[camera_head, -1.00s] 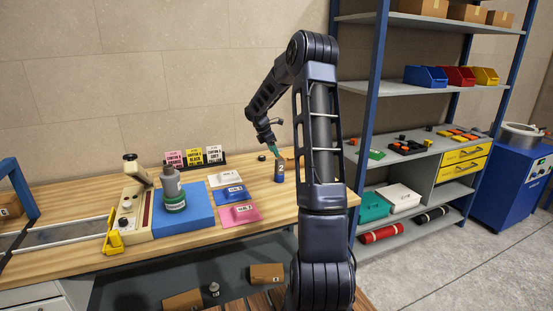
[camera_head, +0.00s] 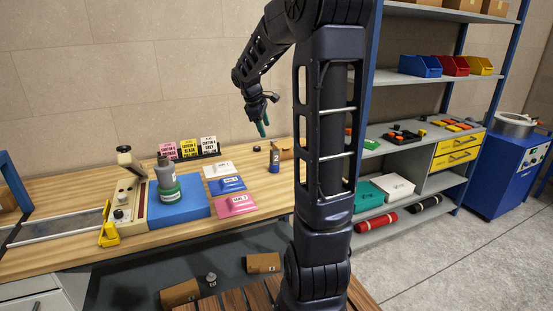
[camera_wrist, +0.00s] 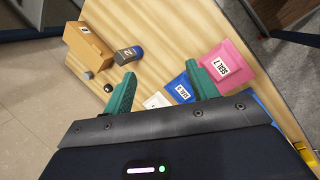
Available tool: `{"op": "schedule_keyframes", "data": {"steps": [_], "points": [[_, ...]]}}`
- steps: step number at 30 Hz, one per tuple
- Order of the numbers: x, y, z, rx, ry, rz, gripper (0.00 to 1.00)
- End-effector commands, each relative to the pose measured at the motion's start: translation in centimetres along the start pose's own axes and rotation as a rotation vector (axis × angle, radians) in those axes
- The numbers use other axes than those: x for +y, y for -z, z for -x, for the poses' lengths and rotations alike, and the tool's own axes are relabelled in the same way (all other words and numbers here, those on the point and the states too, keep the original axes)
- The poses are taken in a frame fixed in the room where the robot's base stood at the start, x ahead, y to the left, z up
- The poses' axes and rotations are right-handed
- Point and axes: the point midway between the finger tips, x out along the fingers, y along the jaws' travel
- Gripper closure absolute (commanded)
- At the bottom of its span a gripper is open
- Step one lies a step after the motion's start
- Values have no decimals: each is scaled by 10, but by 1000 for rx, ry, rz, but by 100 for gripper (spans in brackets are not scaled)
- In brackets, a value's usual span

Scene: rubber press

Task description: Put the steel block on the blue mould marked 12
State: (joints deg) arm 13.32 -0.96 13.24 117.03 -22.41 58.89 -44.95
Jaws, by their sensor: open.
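A blue mould (camera_head: 227,185) lies flat on the wooden bench between a white mould and a pink one. It also shows in the wrist view (camera_wrist: 181,89), partly hidden by my gripper; its label is too small to read surely. I cannot pick out the steel block with certainty; a small grey round piece (camera_wrist: 88,75) lies beside a brown box in the wrist view. My gripper (camera_head: 262,128) is raised above the bench, behind the moulds. Its green fingers are apart with nothing between them in the wrist view (camera_wrist: 161,88).
A dark cylinder marked 2 (camera_head: 274,158) stands by the brown box (camera_wrist: 90,45). The pink mould (camera_head: 237,206) and white mould (camera_head: 218,169) flank the blue one. A grey-and-green bottle (camera_head: 166,178) stands on a blue pad (camera_head: 190,210). Upright cards (camera_head: 208,146) stand behind.

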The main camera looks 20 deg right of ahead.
Motion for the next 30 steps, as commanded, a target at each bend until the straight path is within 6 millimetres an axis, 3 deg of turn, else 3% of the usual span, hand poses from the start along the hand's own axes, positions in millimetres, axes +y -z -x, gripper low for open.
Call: {"op": "schedule_keyframes", "data": {"steps": [6, 15, 24, 30], "points": [[-56, -28, 34, 64, -13, -212, 42], [-133, -63, 61, 178, 5, -509, 42], [-209, -94, 67, 310, 70, -796, 42], [-248, -108, 64, 385, 131, -948, 42]]}}
